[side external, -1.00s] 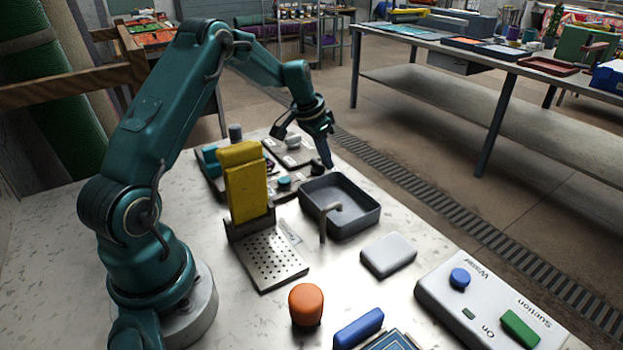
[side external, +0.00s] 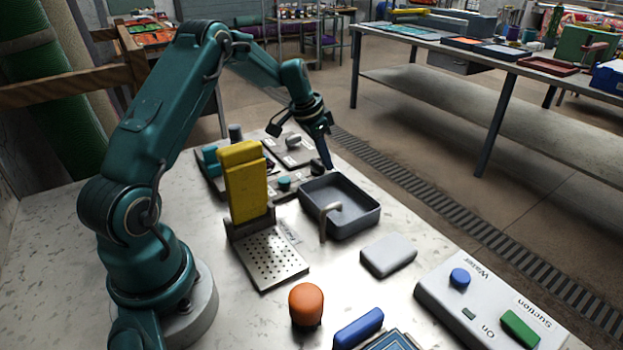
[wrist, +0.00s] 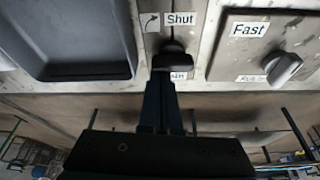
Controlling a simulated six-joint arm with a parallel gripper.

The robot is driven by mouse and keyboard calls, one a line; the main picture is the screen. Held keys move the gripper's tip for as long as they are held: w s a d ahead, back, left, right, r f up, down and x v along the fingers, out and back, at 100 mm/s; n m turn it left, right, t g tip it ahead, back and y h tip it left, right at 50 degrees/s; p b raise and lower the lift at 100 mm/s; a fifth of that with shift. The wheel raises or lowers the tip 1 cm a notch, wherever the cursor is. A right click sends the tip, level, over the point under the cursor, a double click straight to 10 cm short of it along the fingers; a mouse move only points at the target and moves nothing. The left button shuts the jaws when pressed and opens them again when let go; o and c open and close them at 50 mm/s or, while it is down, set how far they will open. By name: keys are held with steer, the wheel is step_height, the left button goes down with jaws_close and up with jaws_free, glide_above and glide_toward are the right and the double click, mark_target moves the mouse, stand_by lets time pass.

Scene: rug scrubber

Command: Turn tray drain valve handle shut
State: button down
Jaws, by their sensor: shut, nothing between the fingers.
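The drain valve has a black handle (wrist: 174,52) on a narrow grey plate. In the wrist view a "Shut" label with a curved arrow (wrist: 166,20) lies above the handle, and another label is partly covered below it. The handle also shows in the side view (side external: 317,168) at the far edge of the tray. The dark grey tray (side external: 362,222) stands beside the valve and fills the upper left of the wrist view (wrist: 85,70). My gripper (wrist: 162,78) is shut and empty, its tips right at the handle. Whether they touch it I cannot tell.
A plate marked "Fast" with a grey knob (wrist: 284,68) lies to the right in the wrist view. A yellow block (side external: 245,180) stands upright near my arm. A bent spout (side external: 325,222) hangs over the tray's near side. The bench edge is close by.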

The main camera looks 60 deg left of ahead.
steer(key=shift+m, duration=0.5)
steer(key=m, duration=0.2)
steer(key=m+h, duration=0.1)
steer(key=m, duration=0.1)
steer(key=shift+s+d+g+h, duration=0.2)
steer(key=shift+s+g+h, duration=0.1)
steer(key=shift+s, duration=0.1)
steer(key=m, duration=0.2)
steer(key=m+g, duration=0.1)
steer(key=m, duration=0.1)
steer(key=m+h, duration=0.1)
steer(key=shift+s+m, duration=0.4)
steer(key=shift+s, duration=0.2)
steer(key=shift+s+a, duration=0.3)
steer(key=shift+a, duration=0.1)
